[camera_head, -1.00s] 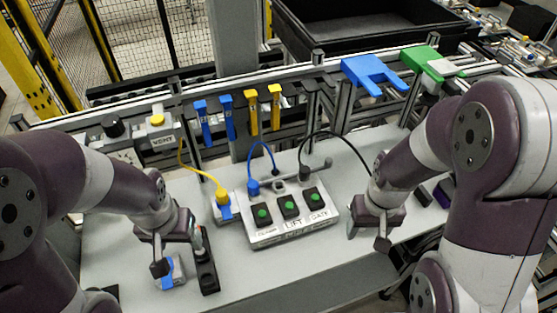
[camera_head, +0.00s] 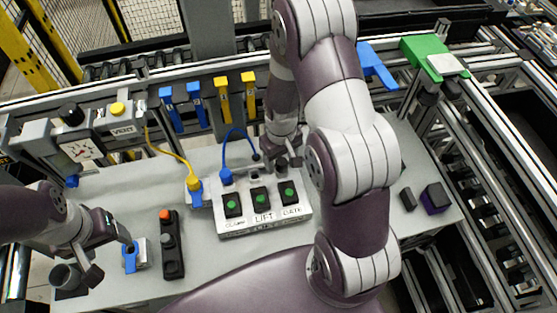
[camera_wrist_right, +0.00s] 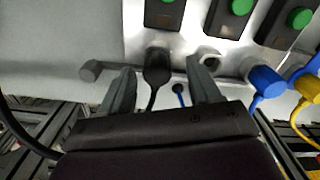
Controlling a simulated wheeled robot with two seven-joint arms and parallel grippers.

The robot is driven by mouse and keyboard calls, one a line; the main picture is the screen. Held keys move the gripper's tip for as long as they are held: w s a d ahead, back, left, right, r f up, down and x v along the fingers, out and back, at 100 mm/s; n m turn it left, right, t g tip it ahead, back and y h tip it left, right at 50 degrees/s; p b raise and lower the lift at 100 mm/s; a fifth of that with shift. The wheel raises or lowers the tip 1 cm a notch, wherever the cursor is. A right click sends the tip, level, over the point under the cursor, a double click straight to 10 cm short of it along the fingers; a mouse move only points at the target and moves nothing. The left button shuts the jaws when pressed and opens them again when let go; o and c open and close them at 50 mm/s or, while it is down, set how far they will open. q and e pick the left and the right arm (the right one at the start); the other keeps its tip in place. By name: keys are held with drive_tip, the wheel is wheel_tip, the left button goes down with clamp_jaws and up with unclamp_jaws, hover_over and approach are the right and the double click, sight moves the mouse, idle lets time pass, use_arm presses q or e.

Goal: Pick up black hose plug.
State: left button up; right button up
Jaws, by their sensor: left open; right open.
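The black hose plug (camera_wrist_right: 157,67) sits upright at the back edge of the grey control box (camera_head: 235,224), with its black hose trailing from it in the right wrist view. My right gripper (camera_wrist_right: 162,90) is open, one finger on each side of the plug, and is not closed on it. In the head view my right gripper (camera_head: 281,147) is at the back of the box, and my arm partly hides this spot. My left gripper (camera_head: 110,262) is open and empty at the left, close to a blue-handled block (camera_head: 135,257).
A blue plug (camera_wrist_right: 265,80) and a yellow plug (camera_wrist_right: 305,85) stand beside the black one. A grey bar end (camera_wrist_right: 91,70) is close to one finger. A black pendant with a red button (camera_head: 172,245) lies left of the box. Blue and yellow brackets hang behind.

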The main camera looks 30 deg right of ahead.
drive_tip(key=shift+w+d+f, duration=0.1)
drive_tip(key=shift+d+f, duration=0.05)
drive_tip(key=shift+f, duration=0.35)
drive_tip(key=shift+w+d+f, duration=0.1)
drive_tip(key=shift+d+f, duration=0.05)
drive_tip(key=shift+f, duration=0.35)
drive_tip(key=shift+s+a, duration=0.15)
drive_tip(key=shift+a+r, duration=0.1)
drive_tip(key=c, duration=0.4)
drive_tip(key=shift+s, duration=0.1)
drive_tip(key=c, duration=0.6)
use_arm(q)
drive_tip(key=shift+d+r, duration=0.15)
drive_tip(key=shift+r, duration=0.05)
use_arm(e)
drive_tip(key=shift+c, duration=0.6)
drive_tip(key=r+b, duration=0.1)
drive_tip(key=r, duration=0.3)
drive_tip(key=shift+d, duration=0.2)
use_arm(q)
wheel_tip(320, 180, down, 3)
drive_tip(key=shift+w+f+b, duration=0.1)
drive_tip(key=shift+b, duration=1)
use_arm(e)
drive_tip(key=s+d+r, duration=0.3)
drive_tip(key=s+r, duration=0.4)
drive_tip(key=s, duration=0.4)
